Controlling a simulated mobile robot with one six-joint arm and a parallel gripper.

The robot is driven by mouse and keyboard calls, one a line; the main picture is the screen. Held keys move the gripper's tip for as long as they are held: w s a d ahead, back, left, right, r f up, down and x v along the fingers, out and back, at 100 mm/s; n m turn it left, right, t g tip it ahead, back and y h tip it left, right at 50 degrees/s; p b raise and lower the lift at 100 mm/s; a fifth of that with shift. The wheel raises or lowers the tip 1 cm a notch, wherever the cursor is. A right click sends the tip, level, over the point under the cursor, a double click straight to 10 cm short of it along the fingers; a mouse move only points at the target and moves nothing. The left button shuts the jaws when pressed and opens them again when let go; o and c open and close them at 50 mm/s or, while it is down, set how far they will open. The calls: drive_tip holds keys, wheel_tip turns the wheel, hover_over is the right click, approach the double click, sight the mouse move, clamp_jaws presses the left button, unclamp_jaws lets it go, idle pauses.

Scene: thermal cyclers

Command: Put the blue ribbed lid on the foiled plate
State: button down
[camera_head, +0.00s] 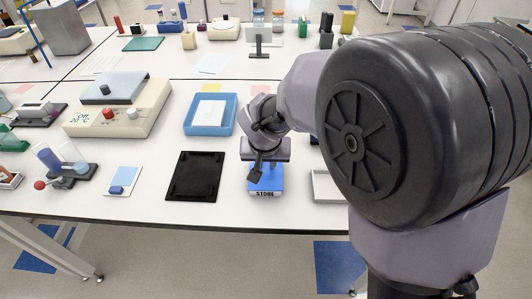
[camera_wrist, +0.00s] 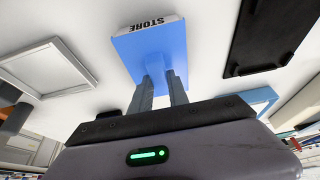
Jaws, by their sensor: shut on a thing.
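My gripper (camera_head: 258,169) points down over a blue block-like thing marked STORE (camera_head: 267,181) near the table's front edge. In the wrist view the two fingers (camera_wrist: 160,82) are shut on blue, which I take for the blue lid (camera_wrist: 158,76). It blends with the blue STORE surface (camera_wrist: 150,45), so its outline and ribs cannot be made out. I cannot tell whether it rests on that surface or is lifted off it. I cannot pick out the foiled plate in either view.
A black mat (camera_head: 195,176) lies left of my gripper, and a pale shallow tray (camera_head: 327,186) lies right. A blue tray (camera_head: 210,115) with a white sheet is behind. A cream instrument (camera_head: 118,108) stands further left. My arm hides the right side.

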drive_tip(key=shift+f, duration=0.15)
drive_tip(key=c, duration=1.3)
unclamp_jaws()
drive_tip(key=shift+o, duration=0.2)
drive_tip(key=p+v, duration=0.4)
drive_tip(key=v, duration=0.8)
drive_tip(key=s+d+r+m, duration=0.1)
drive_tip(key=s+d+r, duration=0.1)
drive_tip(key=s, duration=0.4)
drive_tip(key=s+d+r+m+t+y, duration=0.1)
drive_tip(key=s+d+r, duration=0.2)
drive_tip(key=s+d, duration=0.2)
drive_tip(key=s+d+r+m+y, duration=0.1)
drive_tip(key=s+d+r+m, duration=0.1)
drive_tip(key=s, duration=0.5)
drive_tip(key=shift+s+d+r, duration=0.2)
drive_tip(key=shift+s+d, duration=0.2)
drive_tip(key=shift+d, duration=0.35)
